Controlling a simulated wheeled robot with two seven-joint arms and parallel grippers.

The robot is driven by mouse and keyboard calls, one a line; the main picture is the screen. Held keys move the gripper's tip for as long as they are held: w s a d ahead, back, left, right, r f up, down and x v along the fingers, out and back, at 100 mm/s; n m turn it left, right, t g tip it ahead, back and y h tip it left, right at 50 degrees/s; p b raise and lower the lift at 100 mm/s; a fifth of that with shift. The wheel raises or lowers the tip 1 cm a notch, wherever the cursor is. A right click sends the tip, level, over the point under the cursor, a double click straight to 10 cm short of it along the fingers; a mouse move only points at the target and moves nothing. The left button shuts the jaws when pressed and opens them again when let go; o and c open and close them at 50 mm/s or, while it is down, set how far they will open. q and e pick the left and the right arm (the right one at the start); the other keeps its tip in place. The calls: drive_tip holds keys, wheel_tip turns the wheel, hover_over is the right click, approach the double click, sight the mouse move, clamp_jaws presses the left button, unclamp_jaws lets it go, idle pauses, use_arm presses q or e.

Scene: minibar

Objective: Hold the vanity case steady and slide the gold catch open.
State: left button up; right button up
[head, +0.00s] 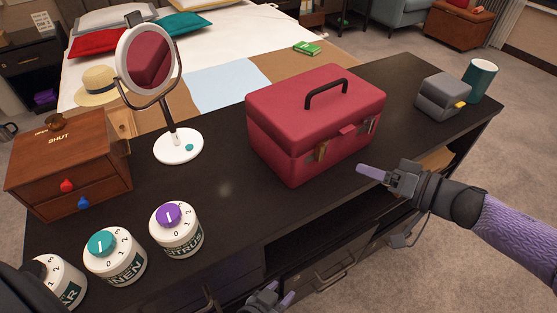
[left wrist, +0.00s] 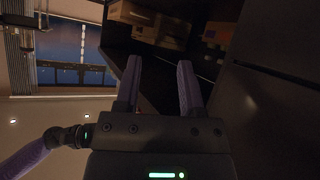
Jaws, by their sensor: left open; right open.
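The red vanity case (head: 290,115) stands shut on the dark counter, its black handle (head: 326,92) upright on the lid. The gold catch (head: 321,151) is on its front face, toward the left. A silver-grey catch (head: 371,124) sits further right, beside a red tab (head: 349,129). My right gripper (head: 375,173) is open and empty in front of the case's right side, apart from it. My left gripper (head: 279,294) is low at the bottom edge, below the counter front and away from the case. The left wrist view shows its two fingers (left wrist: 160,85) open with nothing between them.
A round mirror (head: 148,62) and a wooden box (head: 68,165) stand left of the case. Several dial jars (head: 178,235) line the near left. A grey box (head: 443,97) and a green cup (head: 481,80) stand at right. Counter between mirror and case is clear.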

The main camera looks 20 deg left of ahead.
sight(276, 127)
use_arm(q)
drive_tip(key=w+d+r+n+t+y, duration=0.15)
drive_tip(key=w+r+n+t, duration=0.25)
drive_tip(key=r, duration=0.6)
drive_tip(key=w+r+n+t+y, duration=0.25)
drive_tip(key=w+r+n, duration=0.2)
drive_tip(key=r, duration=0.55)
drive_tip(key=w+a+r+n+g+y, duration=0.1)
drive_tip(key=w+a+r+n+y, duration=0.2)
drive_tip(key=n, duration=0.5)
drive_tip(key=w+a+r+n+g+y, duration=0.1)
drive_tip(key=a+r+n+y, duration=0.35)
drive_tip(key=n, duration=0.25)
drive_tip(key=shift+n+h, duration=0.35)
drive_tip(key=shift+h, duration=0.2)
drive_tip(key=x, duration=0.6)
drive_tip(key=r+x, duration=0.1)
drive_tip(key=x, duration=0.3)
drive_tip(key=shift+s+a+r, duration=0.1)
drive_tip(key=shift+r, duration=0.05)
clamp_jaws()
